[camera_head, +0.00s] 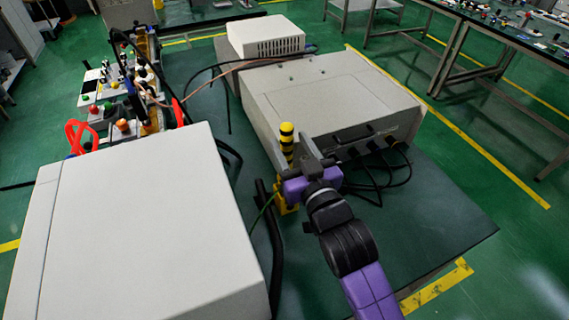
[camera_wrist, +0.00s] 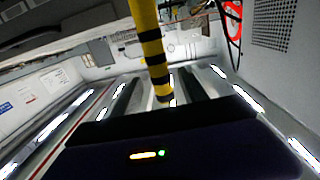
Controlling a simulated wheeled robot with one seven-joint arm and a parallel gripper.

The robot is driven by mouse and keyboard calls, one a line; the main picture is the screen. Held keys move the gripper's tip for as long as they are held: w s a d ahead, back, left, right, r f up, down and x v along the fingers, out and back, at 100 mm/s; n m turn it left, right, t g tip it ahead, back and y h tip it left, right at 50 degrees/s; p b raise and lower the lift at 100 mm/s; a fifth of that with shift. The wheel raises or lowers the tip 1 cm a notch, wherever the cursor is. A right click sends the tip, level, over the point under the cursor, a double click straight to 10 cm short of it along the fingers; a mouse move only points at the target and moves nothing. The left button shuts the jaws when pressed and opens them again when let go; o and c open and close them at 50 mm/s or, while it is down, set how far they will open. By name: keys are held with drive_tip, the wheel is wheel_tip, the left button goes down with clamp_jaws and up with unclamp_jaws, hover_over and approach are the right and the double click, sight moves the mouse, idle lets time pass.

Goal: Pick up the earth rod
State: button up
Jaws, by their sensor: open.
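The earth rod (camera_head: 286,140), striped yellow and black, stands upright between the two grey cabinets, its lower part hidden by my gripper. A yellow holder (camera_head: 283,203) shows at its foot. My gripper (camera_head: 312,150) is open and empty, just right of the rod, with the fingers pointing up.
A large grey cabinet (camera_head: 140,235) fills the left front. Another grey cabinet (camera_head: 330,95) with black cables (camera_head: 378,172) stands close behind my gripper. A green wire (camera_head: 262,212) runs near the holder. The dark tabletop (camera_head: 440,215) is clear at the right.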

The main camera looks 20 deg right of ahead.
drive_tip(key=w+p, duration=0.1)
drive_tip(key=w, duration=0.4)
drive_tip(key=shift+w, duration=0.15)
drive_tip(key=shift+f, duration=0.1)
clamp_jaws()
idle(1.2)
